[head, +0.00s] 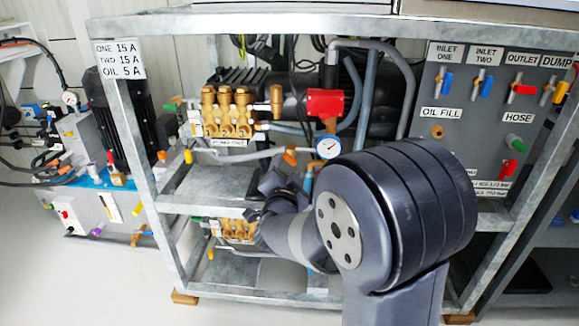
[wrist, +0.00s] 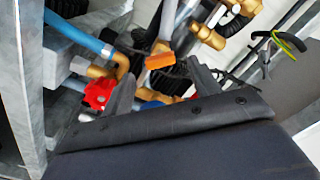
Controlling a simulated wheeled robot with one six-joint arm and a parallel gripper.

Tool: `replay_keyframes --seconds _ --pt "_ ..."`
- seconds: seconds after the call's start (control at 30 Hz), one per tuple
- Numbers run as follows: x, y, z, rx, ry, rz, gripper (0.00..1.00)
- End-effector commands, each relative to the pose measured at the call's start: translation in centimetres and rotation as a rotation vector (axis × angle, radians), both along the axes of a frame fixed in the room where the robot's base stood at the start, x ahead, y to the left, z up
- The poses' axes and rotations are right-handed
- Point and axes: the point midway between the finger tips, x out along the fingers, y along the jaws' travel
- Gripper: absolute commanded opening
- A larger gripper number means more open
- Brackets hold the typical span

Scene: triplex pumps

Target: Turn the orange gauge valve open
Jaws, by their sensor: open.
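The orange gauge valve handle (wrist: 160,61) shows in the wrist view as a small flat orange bar on a brass fitting, lying crosswise between the fingers. My gripper (wrist: 161,76) is open, with one dark finger to each side of the handle. I cannot tell whether either finger touches it. In the head view an orange handle (head: 290,157) sits just left of the round white pressure gauge (head: 328,147). My gripper (head: 284,184) is just below it there, its fingers hard to make out and partly hidden by my arm.
A red handle (wrist: 98,95) lies close beside the left finger in the wrist view, with a blue hose (wrist: 78,38) above it. Brass fittings and black hoses crowd the back. The grey frame (head: 150,200) stands around the pump (head: 228,112); a labelled valve panel (head: 480,110) is at right.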

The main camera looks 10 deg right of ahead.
Motion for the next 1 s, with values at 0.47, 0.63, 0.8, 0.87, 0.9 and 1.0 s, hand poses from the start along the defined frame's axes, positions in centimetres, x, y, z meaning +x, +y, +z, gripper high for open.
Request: replay_keyframes --seconds 0.47,0.63,0.8,0.87,0.9,1.0 --pt "3.8 -1.3 0.0 -0.001 0.001 0.001 0.58" --pt "3.8 -1.3 0.0 -0.001 0.001 0.001 0.58" --pt "3.8 -1.2 0.0 -0.001 0.0 0.001 0.45" --pt "3.8 -1.2 0.0 -0.001 0.0 0.001 0.4" --pt "3.8 -1.2 0.0 -0.001 0.0 0.001 0.37" --pt "3.8 -1.2 0.0 -0.001 0.0 0.001 0.29"
